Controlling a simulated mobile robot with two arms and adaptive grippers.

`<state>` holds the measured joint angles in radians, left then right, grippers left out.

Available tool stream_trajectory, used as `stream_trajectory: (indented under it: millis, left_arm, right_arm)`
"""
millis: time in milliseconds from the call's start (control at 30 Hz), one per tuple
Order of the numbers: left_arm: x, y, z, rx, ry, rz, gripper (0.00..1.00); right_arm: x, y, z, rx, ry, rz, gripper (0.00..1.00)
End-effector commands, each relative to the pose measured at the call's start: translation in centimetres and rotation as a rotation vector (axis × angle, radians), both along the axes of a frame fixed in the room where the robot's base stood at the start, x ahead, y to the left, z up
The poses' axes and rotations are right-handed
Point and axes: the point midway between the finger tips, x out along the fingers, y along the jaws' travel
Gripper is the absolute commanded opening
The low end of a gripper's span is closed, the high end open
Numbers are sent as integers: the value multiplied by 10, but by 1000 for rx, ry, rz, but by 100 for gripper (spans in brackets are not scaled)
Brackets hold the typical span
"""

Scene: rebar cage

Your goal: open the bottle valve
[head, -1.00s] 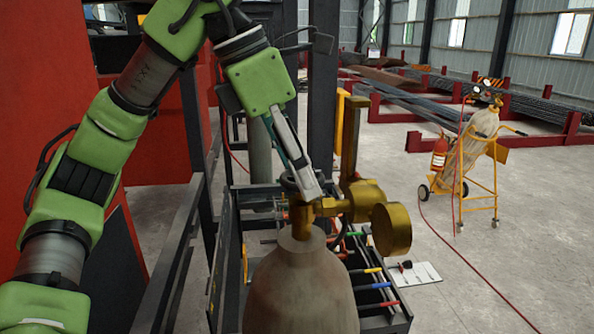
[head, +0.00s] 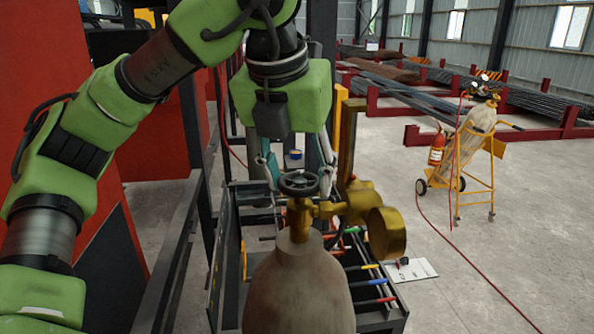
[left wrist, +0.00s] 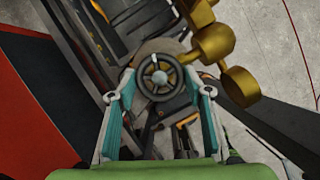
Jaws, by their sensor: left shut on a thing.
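The gas bottle (head: 298,290) stands upright at the bottom centre of the head view, with a brass valve body (head: 300,215) on its neck. A dark round handwheel (head: 299,182) sits on top of the valve; it also shows in the left wrist view (left wrist: 159,78). My left gripper (head: 298,176) points down from above, one finger on either side of the handwheel, shut on its rim. In the left wrist view my fingers (left wrist: 160,85) flank the wheel left and right. My right gripper is not in view.
A brass gauge (head: 386,233) sticks out to the right of the valve. A dark tool rack (head: 222,270) with coloured handles stands behind the bottle. A yellow cart (head: 470,185) with another bottle and a red extinguisher stands at the right on open floor.

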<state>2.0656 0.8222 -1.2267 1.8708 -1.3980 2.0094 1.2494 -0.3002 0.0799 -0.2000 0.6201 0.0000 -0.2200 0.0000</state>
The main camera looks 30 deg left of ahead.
Motion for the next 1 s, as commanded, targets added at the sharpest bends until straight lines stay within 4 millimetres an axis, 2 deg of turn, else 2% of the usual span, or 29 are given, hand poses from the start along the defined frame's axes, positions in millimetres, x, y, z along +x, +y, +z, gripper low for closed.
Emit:
stream_trajectory:
  millis: [200, 433, 1000]
  left_arm:
    - [1, -1, 1, 0, -3, 150, 24]
    - [1, -2, 1, -1, -3, 248, 24]
    - [1, -2, 0, -2, -2, 293, 24]
  right_arm:
    - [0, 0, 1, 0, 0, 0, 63]
    - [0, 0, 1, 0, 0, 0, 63]
    - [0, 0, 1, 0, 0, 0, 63]
